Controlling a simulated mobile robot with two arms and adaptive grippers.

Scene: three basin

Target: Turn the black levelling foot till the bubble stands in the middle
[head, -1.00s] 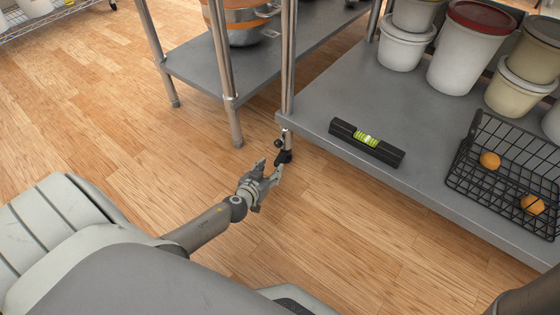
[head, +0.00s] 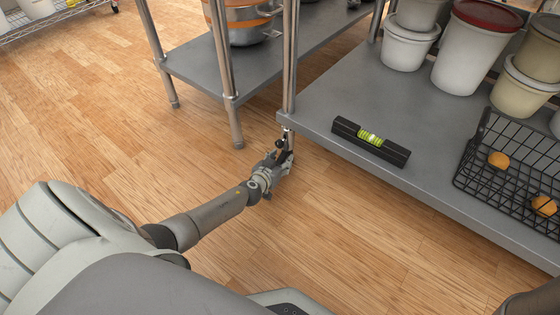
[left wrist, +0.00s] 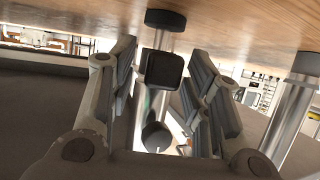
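The black levelling foot is at the bottom of the front steel leg. In the left wrist view, which is upside down, its square black block (left wrist: 164,69) stands between my fingers, with a round black pad (left wrist: 165,19) on the floor. My left gripper (head: 285,152) is around the foot and hides most of it in the head view. Its fingers (left wrist: 163,95) are apart, with visible gaps to the block. A black spirit level (head: 390,150) lies on the shelf; its yellow-green vial (head: 370,138) shows, but the bubble's exact place is too small to tell. My right gripper is out of view.
The grey lower shelf (head: 400,95) has its corner just above my left gripper. A black wire basket (head: 480,190) with oranges and several lidded tubs stand on it. Another steel table (head: 190,68) stands behind left. The wooden floor (head: 120,130) is open.

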